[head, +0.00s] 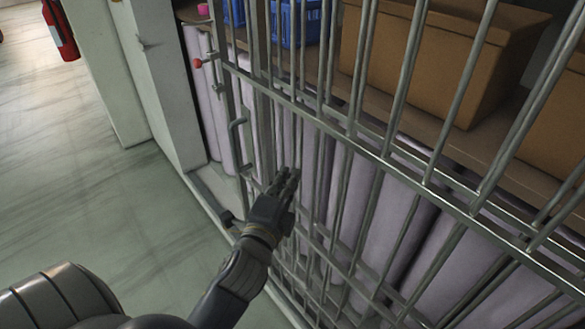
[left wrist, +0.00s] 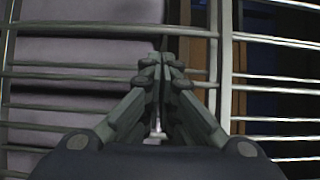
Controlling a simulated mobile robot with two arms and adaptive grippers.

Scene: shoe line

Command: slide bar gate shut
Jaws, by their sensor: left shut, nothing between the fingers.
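The grey metal bar gate (head: 356,131) runs diagonally across the head view, with several upright bars and cross rails. A bent handle (head: 235,134) stands out near its left end. A red knob (head: 197,63) sits on a small rod above the handle. My left gripper (head: 291,174) is shut and empty, close to the bars, right of and below the handle. In the left wrist view the fingertips (left wrist: 160,62) are together in front of bars and rails; I cannot tell whether they touch a bar. My right gripper is not in view.
Behind the bars are pale lilac rolls or panels (head: 345,190), a shelf with cardboard boxes (head: 465,60) and blue crates (head: 296,22). A white pillar (head: 160,75) stands left of the gate. A red extinguisher (head: 60,30) hangs farther left. The floor (head: 85,170) is clear.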

